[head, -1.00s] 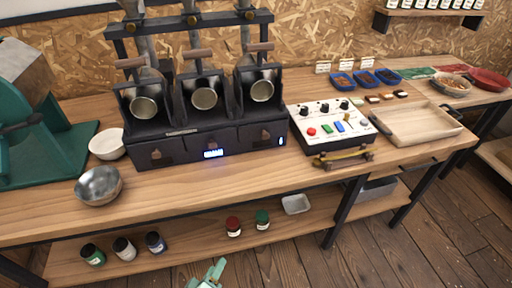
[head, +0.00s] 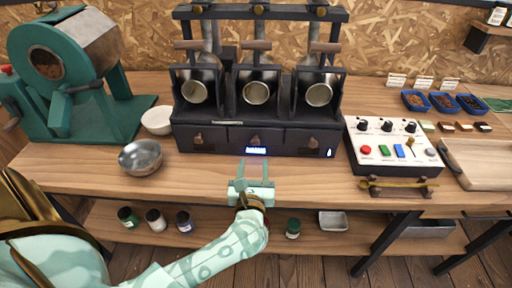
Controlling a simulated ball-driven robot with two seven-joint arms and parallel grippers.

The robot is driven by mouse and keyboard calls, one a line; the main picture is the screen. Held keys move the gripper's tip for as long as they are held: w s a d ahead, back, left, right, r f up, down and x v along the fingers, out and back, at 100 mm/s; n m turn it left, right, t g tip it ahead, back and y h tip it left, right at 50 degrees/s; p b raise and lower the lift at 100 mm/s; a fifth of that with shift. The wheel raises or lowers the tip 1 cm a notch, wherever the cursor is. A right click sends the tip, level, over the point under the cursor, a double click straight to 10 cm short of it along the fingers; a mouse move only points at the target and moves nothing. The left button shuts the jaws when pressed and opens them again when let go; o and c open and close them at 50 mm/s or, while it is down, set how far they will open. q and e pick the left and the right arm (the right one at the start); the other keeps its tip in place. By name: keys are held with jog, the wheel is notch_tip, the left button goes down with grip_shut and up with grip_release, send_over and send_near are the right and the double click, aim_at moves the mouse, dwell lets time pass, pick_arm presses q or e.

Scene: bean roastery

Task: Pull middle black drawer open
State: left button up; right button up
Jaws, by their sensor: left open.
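The black machine (head: 222,115) stands on the wooden bench with three black drawers in a row along its base. The middle drawer (head: 241,134) looks shut; it has a small brown knob (head: 255,141) and a lit blue display at its lower edge. The left drawer (head: 185,140) and right drawer (head: 298,142) also look shut. My left gripper (head: 257,168) is open and empty, in front of and below the middle drawer near the bench's front edge, its fingers pointing toward the drawer. It is apart from the knob. My right gripper does not show.
A metal bowl (head: 140,157) and a white bowl (head: 157,120) stand left of the machine. A control box (head: 392,148) with a brass-coloured bar on a stand (head: 398,184) is at right. Several jars (head: 156,219) sit on the lower shelf. Bench before the drawers is narrow.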

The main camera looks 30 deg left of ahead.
aim_at(255, 143)
pick_arm(q)
jog(key=b+x, duration=0.1)
jog(key=x, duration=0.7)
grip_shut()
jog(key=p+v, duration=0.2)
jog(key=v, duration=1)
jog(key=shift+s, duration=0.25)
jog(key=shift+d, duration=0.15)
grip_release()
